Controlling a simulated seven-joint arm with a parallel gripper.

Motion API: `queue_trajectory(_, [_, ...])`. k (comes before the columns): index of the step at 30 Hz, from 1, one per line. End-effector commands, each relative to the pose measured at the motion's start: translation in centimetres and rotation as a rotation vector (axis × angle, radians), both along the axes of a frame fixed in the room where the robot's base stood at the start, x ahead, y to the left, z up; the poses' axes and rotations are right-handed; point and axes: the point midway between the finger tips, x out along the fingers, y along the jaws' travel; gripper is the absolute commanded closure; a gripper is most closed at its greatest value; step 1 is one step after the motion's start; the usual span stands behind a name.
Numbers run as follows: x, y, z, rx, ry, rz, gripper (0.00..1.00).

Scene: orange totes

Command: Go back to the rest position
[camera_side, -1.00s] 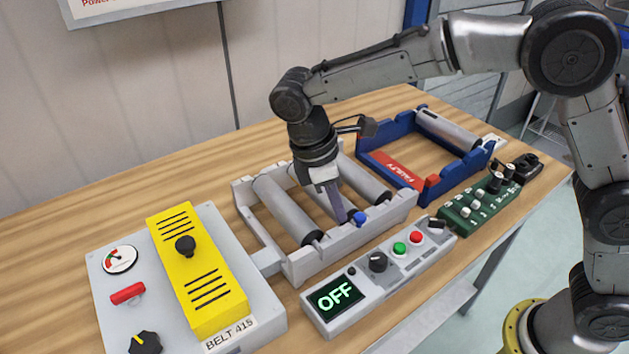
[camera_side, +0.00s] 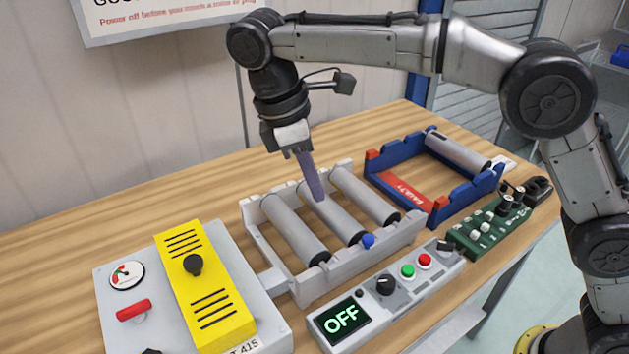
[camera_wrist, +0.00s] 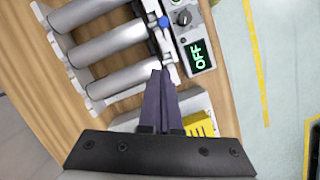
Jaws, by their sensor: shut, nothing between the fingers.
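My gripper (camera_side: 319,197) is shut and empty, its fingers pointing down above the middle of the grey roller frame (camera_side: 317,292). In the wrist view its two purple-grey fingers (camera_wrist: 160,75) lie together, in front of part of the frame. The frame holds three grey rollers, the left one (camera_side: 291,229) fully in sight. A blue knob (camera_side: 368,241) sits at the front end of the middle roller; it also shows in the wrist view (camera_wrist: 164,21).
A control box (camera_side: 387,300) with an OFF display stands in front of the frame. A grey unit with a yellow cover (camera_side: 205,287) is at the left. A blue tray (camera_side: 435,207) with a roller and a green panel (camera_side: 488,229) are at the right. The table behind the frame is clear.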

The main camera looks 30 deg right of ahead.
Motion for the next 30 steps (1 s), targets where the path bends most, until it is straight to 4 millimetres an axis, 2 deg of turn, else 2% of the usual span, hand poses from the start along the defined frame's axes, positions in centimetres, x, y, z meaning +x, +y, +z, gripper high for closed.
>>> queue_trajectory(5, [0.1, -0.2, 0.0, 0.000, 0.000, -0.004, 1.00])
queue_trajectory(7, [0.4, -0.9, 0.6, 0.007, -0.012, -0.021, 1.00])
queue_trajectory(10, [0.5, -3.0, 3.5, 0.040, -0.063, -0.063, 1.00])
queue_trajectory(12, [-0.2, -5.5, 5.8, 0.058, -0.094, -0.102, 1.00])
queue_trajectory(16, [-2.9, -10.4, 9.2, 0.093, -0.151, -0.186, 1.00])
queue_trajectory(21, [-7.3, -15.6, 11.3, 0.143, -0.244, -0.312, 1.00])
queue_trajectory(26, [-11.9, -19.4, 11.4, 0.191, -0.342, -0.445, 1.00])
queue_trajectory(30, [-16.1, -21.8, 9.9, 0.237, -0.435, -0.571, 1.00])
